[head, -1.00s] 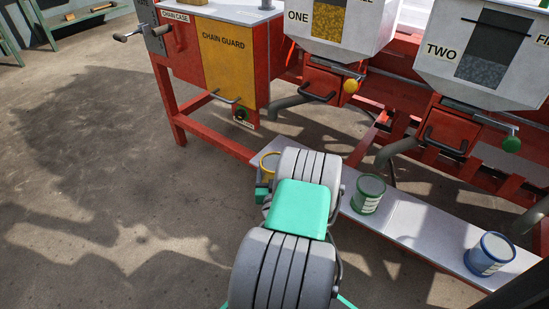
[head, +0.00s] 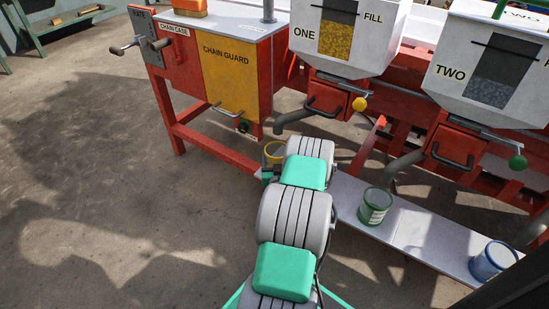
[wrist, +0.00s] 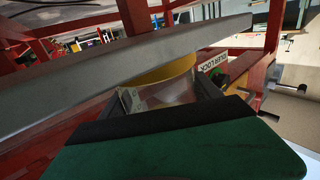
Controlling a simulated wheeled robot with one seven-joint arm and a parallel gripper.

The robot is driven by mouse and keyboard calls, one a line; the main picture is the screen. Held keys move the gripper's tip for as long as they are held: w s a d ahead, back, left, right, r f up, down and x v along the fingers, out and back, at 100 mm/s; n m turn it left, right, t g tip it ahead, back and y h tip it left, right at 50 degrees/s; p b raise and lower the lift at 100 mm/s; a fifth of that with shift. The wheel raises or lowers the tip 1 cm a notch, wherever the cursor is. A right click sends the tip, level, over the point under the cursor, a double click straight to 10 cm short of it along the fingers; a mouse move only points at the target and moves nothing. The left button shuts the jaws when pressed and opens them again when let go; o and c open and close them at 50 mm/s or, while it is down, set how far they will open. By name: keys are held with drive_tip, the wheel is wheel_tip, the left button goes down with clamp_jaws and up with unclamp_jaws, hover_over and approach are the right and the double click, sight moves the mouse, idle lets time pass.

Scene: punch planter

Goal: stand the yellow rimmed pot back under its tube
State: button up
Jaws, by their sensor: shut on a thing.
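The yellow rimmed pot (head: 273,151) shows in the head view just left of my forearm, its lower part hidden by my arm. It also shows in the wrist view, with its yellow band (wrist: 168,74) and pale side between the fingers. My gripper (wrist: 160,98) is shut on it; in the head view the fingers are mostly hidden behind my wrist. The grey tube (head: 291,119) under hopper ONE ends just above and right of the pot in the head view. I cannot tell whether the pot's base touches anything.
A green pot (head: 375,206) and a blue pot (head: 492,262) stand on the pale board (head: 420,238) to the right. The yellow chain guard (head: 228,72) and red frame (head: 215,147) are close behind the held pot. Open floor (head: 110,190) lies left.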

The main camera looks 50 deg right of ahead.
drive_tip(key=shift+s+d, duration=0.1)
drive_tip(key=shift+s, duration=0.05)
drive_tip(key=shift+f, duration=0.25)
drive_tip(key=o, duration=1.8)
drive_tip(key=shift+r, duration=0.15)
drive_tip(key=v, duration=1)
drive_tip(key=shift+s+r+b, duration=0.15)
drive_tip(key=shift+b, duration=0.25)
drive_tip(key=shift+v, duration=0.9)
